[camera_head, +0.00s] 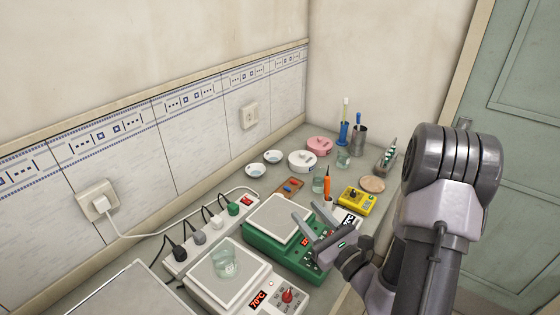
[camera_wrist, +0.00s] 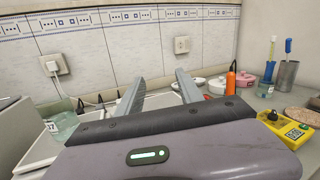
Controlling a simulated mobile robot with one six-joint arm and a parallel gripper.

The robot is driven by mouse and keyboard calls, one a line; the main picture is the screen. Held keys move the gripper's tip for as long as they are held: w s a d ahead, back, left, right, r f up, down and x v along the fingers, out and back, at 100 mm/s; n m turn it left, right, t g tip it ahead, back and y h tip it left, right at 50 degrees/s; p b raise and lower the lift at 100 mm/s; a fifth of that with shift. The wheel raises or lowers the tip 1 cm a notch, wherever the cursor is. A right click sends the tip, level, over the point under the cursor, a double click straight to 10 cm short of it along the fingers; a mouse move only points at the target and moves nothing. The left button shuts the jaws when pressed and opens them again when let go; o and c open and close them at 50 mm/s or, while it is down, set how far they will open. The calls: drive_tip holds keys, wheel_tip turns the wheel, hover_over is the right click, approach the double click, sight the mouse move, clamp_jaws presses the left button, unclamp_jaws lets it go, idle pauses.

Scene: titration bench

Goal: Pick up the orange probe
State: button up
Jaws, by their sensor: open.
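The orange probe (camera_head: 326,187) stands upright in a small holder behind the green scale, near the yellow meter. In the wrist view the orange probe (camera_wrist: 231,79) shows to the right of my fingers, its lower part hidden behind my gripper's body. My gripper (camera_head: 305,226) is open and empty above the green scale (camera_head: 262,238), to the left of and nearer than the probe. Its two fingers also show in the wrist view (camera_wrist: 160,92), spread apart with nothing between them.
A yellow meter (camera_head: 356,201) stands right of the probe. A glass beaker (camera_head: 225,264) sits on the white hotplate (camera_head: 250,295). A power strip (camera_head: 195,245) with several plugs runs along the wall side. Pink and white round containers (camera_head: 301,161), a blue stand and a grey cup (camera_head: 359,137) stand farther back.

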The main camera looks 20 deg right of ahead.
drive_tip(key=d+f+m+h, duration=0.1)
drive_tip(key=d+f+h, duration=0.1)
drive_tip(key=d, duration=0.1)
drive_tip(key=s+d+f+m+g+h, duration=0.1)
drive_tip(key=d+f+m+h, duration=0.1)
drive_tip(key=d+h, duration=0.1)
drive_tip(key=s+d+f+m+h, duration=0.1)
drive_tip(key=d+f+m+h, duration=0.1)
drive_tip(key=d+f, duration=0.1)
drive_tip(key=shift+s+d+f+h+b, duration=0.1)
drive_tip(key=shift+s+d+h+b, duration=0.15)
drive_tip(key=shift+d+h+b, duration=0.1)
drive_tip(key=shift+w+d+f+b, duration=0.1)
drive_tip(key=shift+w+f+b, duration=0.2)
drive_tip(key=shift+b, duration=0.5)
drive_tip(key=w+b, duration=0.1)
drive_tip(key=b, duration=0.3)
drive_tip(key=shift+w+d, duration=0.1)
drive_tip(key=shift+w, duration=0.1)
approach(328, 188)
drive_tip(key=x, duration=0.5)
drive_tip(key=shift+w, duration=0.15)
drive_tip(key=shift+m, duration=0.3)
drive_tip(key=b+x, duration=0.1)
drive_tip(key=x, duration=0.4)
drive_tip(key=shift+w+d+f, duration=0.1)
drive_tip(key=shift+w+f, duration=0.05)
drive_tip(key=shift+w, duration=0.2)
clamp_jaws()
